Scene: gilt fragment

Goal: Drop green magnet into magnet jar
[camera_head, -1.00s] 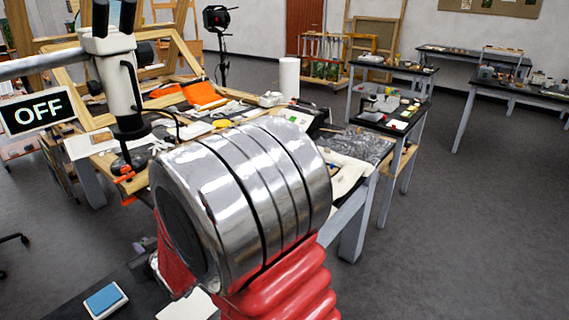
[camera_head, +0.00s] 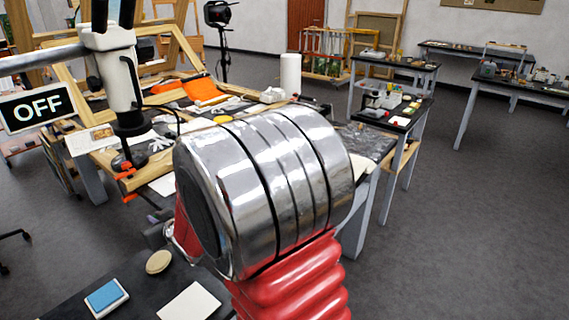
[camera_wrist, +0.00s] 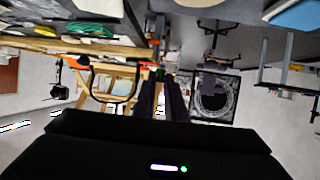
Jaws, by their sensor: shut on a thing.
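In the wrist view my gripper (camera_wrist: 161,84) shows as two dark narrow fingers close together at the centre. In the head view my silver and red arm hides the gripper and the magnet. I cannot make out the magnet jar for sure in either view.
A cluttered worktable (camera_head: 75,143) with a microscope (camera_head: 122,80) stands behind my arm. A near dark surface holds a blue pad (camera_head: 105,298), a beige round piece (camera_head: 159,261) and a white sheet (camera_head: 189,303). Dark tables (camera_head: 400,110) stand at the right; the grey floor (camera_head: 470,240) there is clear.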

